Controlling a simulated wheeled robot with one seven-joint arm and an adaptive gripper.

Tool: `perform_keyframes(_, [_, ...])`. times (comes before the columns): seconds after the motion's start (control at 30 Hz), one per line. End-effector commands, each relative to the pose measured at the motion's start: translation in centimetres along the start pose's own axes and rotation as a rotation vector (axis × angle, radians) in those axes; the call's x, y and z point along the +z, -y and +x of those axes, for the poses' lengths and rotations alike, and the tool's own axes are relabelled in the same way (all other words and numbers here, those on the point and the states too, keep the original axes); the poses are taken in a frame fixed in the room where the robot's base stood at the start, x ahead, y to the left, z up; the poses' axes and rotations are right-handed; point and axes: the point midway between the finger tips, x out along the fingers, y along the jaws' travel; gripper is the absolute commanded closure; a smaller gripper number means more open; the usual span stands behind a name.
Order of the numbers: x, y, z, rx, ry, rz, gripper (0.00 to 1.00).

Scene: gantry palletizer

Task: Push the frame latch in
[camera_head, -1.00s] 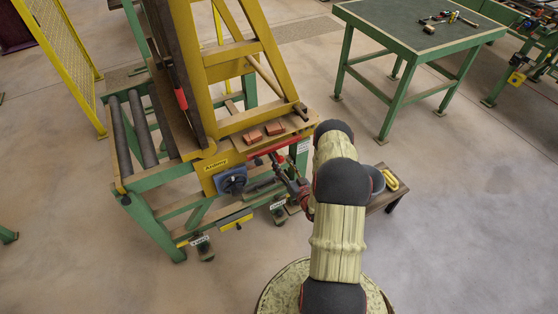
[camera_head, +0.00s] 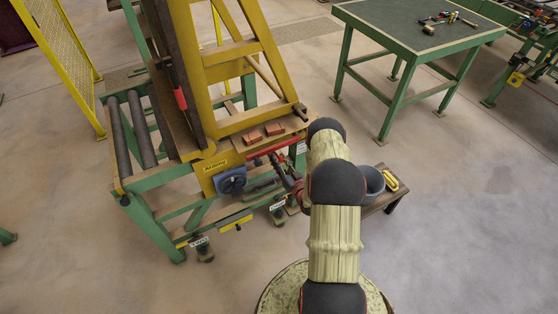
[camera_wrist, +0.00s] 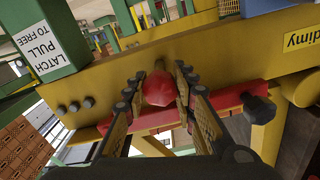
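The frame latch shows as a round red knob (camera_wrist: 159,88) on the yellow frame plate (camera_wrist: 100,85) in the wrist view. My gripper (camera_wrist: 160,80) has one finger on each side of the knob. Both finger pads lie right against its edges, so it looks shut on the knob. In the head view my gripper (camera_head: 298,186) is at the frame's front right corner, mostly hidden behind my arm. The knob cannot be made out there. A white label (camera_wrist: 38,50) reading "LATCH PULL TO FREE" is on a green post beside the plate.
A red bar (camera_wrist: 215,108) with a black bolt crosses just behind the knob. Red bricks (camera_head: 263,134) lie on the ledge above. A blue part (camera_head: 231,181) sits left of my gripper. A low stand with a grey bucket (camera_head: 371,180) is at right. A green table (camera_head: 415,30) stands farther back.

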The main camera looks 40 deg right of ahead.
Motion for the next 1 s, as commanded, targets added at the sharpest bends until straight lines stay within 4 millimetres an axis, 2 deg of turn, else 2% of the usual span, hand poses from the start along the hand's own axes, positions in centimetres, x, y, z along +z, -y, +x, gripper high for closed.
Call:
perform_keyframes(0.43, [0.0,0.0,0.0,0.000,0.000,0.000,1.00])
perform_keyframes(0.83, [0.0,0.0,0.1,0.000,0.000,0.000,1.00])
perform_keyframes(1.0, [0.2,0.0,1.9,-0.003,-0.001,-0.003,1.00])
